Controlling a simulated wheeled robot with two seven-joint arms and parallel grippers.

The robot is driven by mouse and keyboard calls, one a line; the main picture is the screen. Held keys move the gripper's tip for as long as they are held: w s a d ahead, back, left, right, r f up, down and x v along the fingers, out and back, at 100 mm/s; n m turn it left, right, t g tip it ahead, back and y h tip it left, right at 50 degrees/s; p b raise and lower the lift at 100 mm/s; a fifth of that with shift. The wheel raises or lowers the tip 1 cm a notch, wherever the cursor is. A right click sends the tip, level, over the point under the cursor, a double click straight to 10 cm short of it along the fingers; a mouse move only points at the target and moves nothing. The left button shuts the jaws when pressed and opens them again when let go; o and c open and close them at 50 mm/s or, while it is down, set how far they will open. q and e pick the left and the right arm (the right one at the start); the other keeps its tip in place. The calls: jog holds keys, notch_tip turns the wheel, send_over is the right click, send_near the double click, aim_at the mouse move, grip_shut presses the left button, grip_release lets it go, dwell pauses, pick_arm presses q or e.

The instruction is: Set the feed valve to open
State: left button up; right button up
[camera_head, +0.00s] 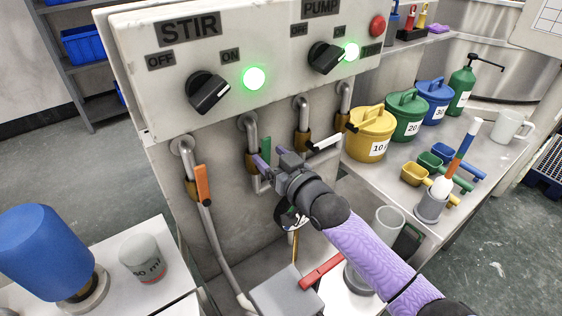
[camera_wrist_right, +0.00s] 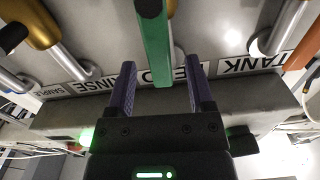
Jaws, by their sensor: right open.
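The feed valve's green handle (camera_head: 266,150) stands upright beside a brass valve body on the second pipe from the left in the head view. In the right wrist view the green handle (camera_wrist_right: 154,45) runs down between the two fingers, beside the partly hidden FEED label (camera_wrist_right: 188,70). In the right wrist view the gripper (camera_wrist_right: 162,88) shows one purple finger on each side of the handle, with gaps. My left gripper is out of view.
An orange lever (camera_head: 202,185) is left of the green one; a white lever (camera_head: 324,143) is to the right. The STIR and PUMP panel (camera_head: 130,60) overhangs the pipes. Lidded tubs, including a yellow one (camera_head: 370,135), stand right; a blue cylinder (camera_head: 40,250) stands left.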

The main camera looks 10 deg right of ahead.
jog(key=p+v, duration=0.1)
jog(key=v, duration=0.6)
jog(key=shift+s, duration=0.25)
jog(key=shift+d, duration=0.1)
